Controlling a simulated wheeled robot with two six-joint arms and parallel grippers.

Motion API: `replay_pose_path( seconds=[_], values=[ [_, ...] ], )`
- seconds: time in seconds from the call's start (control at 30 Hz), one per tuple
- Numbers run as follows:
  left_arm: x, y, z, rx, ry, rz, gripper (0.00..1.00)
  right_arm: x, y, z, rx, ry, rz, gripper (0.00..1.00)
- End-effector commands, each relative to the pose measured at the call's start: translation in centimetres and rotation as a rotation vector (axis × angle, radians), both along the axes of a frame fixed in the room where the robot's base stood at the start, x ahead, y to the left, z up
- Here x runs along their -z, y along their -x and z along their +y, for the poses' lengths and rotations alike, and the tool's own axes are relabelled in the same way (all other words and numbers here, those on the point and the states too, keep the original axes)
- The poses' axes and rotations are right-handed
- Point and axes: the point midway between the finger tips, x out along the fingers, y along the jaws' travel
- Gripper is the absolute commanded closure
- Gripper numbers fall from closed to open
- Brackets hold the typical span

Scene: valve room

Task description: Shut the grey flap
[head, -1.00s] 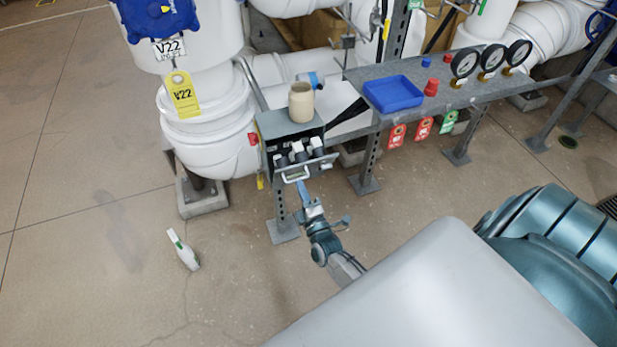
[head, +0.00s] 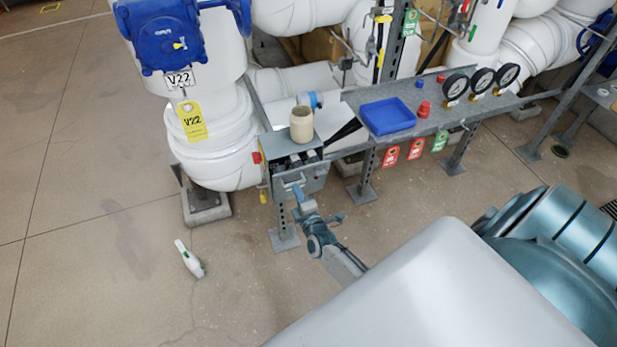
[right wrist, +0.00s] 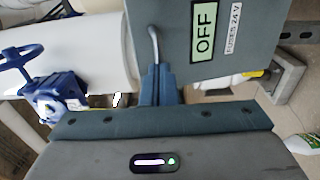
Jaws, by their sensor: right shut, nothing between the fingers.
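The grey flap (head: 314,179) is on the front of a small grey box (head: 279,147) at the left end of the bench. It stands steeply tilted, with a gap at its top where dark parts inside the box show. Its pale handle (head: 291,183) is on the front. In the right wrist view the flap (right wrist: 265,55) carries "OFF" and "FUSES 24 V" labels, and the handle (right wrist: 153,42) is beside my fingers. My right gripper (head: 299,192) is shut and empty, close against the flap's outer face by the handle; exact contact is hard to tell. My left gripper is not in view.
A beige cup (head: 302,125) stands on top of the box. A blue tray (head: 388,117), a red knob (head: 424,109) and gauges are on the bench to the right. A white-and-green bottle (head: 188,258) is on the floor. A white pipe with tag V22 stands left.

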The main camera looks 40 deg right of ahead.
Motion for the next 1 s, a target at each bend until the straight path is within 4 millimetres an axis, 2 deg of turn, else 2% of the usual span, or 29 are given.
replay_pose_path(
  seconds=[0.07,0.57,1.0],
  values=[
    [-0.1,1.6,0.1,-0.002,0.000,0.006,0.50,-0.6,-0.3,-0.1,0.000,-0.004,0.017,1.00],
    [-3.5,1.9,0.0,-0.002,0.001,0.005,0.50,-1.8,-2.5,-0.6,0.000,-0.031,0.126,1.00],
    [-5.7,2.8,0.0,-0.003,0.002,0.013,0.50,-2.6,-4.7,-1.1,0.000,-0.030,0.126,1.00]
  ],
)
